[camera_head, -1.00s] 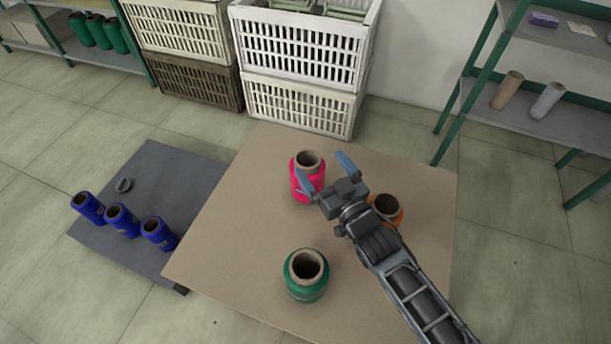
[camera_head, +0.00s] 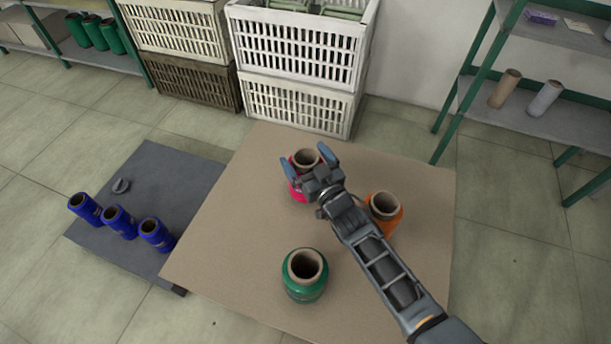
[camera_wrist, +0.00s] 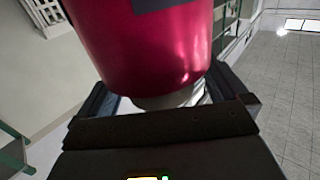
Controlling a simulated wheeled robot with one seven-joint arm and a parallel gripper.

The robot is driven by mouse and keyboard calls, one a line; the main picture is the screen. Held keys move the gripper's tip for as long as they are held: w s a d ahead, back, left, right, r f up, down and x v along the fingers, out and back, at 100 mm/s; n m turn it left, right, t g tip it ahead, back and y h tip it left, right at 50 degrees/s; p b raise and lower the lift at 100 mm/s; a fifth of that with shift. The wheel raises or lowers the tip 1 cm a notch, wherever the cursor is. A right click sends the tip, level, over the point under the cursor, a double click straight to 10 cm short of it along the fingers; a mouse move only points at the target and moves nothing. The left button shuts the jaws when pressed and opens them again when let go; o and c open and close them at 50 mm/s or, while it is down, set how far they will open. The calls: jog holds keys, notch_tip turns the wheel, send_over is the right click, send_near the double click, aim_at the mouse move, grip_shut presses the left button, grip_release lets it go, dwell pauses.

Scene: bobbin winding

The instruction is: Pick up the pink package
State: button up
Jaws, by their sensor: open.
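The pink package (camera_head: 296,191) is a spool-shaped bobbin with a brown hollow core, standing upright near the back of the tan table (camera_head: 230,220). My gripper (camera_head: 308,159) is at it, with its blue-grey fingers open on either side of the package's upper part. The gripper and wrist hide much of the package's front right side. In the wrist view the pink package (camera_wrist: 150,50) fills the upper middle, between the two dark fingers. Whether the fingers touch it I cannot tell.
An orange bobbin (camera_head: 384,212) stands close to the right of my arm. A green bobbin (camera_head: 304,276) stands at the table's front. Several blue bobbins (camera_head: 119,221) are on a lower grey platform (camera_head: 165,180) at left. White crates (camera_head: 300,60) stand behind the table.

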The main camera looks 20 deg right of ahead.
jog(key=shift+c, duration=0.3)
jog(key=shift+w, duration=0.1)
jog(key=c, duration=1.6)
